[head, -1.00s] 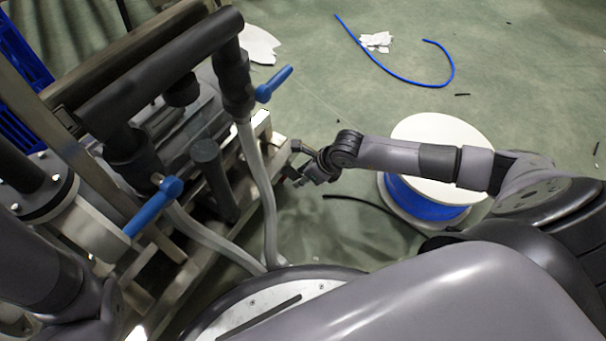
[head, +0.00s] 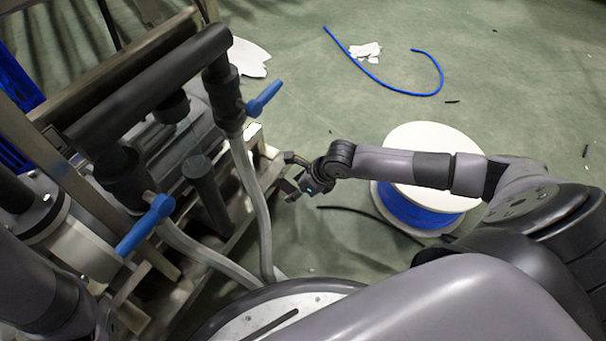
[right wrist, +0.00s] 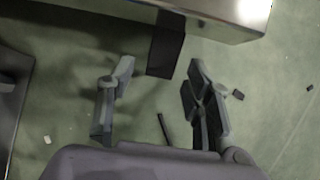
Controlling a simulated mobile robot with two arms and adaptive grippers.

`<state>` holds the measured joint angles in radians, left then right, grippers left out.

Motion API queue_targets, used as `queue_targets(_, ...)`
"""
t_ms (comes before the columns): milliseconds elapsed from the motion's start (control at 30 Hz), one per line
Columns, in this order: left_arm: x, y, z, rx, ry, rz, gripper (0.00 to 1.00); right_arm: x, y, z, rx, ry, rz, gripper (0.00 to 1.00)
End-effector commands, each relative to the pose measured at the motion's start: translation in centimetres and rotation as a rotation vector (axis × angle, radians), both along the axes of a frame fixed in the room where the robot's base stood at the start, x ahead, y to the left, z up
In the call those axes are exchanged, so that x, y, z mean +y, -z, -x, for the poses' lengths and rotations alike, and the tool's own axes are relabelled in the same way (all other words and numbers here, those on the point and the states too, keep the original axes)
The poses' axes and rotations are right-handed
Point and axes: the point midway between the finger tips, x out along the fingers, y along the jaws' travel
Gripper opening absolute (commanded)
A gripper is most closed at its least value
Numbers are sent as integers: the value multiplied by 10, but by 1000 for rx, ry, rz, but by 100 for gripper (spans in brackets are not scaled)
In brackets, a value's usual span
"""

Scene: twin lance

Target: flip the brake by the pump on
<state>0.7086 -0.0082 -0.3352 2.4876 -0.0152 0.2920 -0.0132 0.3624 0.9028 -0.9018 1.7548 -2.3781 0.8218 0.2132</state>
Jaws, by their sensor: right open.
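The pump rig with dark pipes (head: 150,85) stands at the left in the head view. It has two blue lever handles, one at the upper right (head: 264,98) and one lower left (head: 146,225). I cannot make out a brake for certain. My right gripper (head: 285,174) is open and empty, just right of the rig's metal base frame (head: 255,150). In the right wrist view, the open fingers (right wrist: 160,82) have floor between them, with a metal beam (right wrist: 215,12) and a dark block (right wrist: 166,45) ahead. My left gripper is out of view; part of my left arm shows at lower left.
A cable reel (head: 430,140) with white top and blue winding stands under my right forearm. A blue hose (head: 400,90) and white scraps (head: 366,51) lie on the green floor. Grey hoses (head: 258,205) run down in front of the rig. Floor at upper right is mostly clear.

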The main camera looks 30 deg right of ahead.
Motion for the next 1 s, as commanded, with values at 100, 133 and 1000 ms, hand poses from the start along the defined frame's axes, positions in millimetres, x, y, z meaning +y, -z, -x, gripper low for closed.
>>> queue_targets(100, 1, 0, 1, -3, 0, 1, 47, -6, -17, 7, -2, 0, 1, 47)
queue_targets(133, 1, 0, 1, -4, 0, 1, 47, -7, -22, 10, -2, 0, 3, 47)
queue_targets(1000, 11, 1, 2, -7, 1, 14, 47, -27, -101, 47, -1, 0, 2, 47)
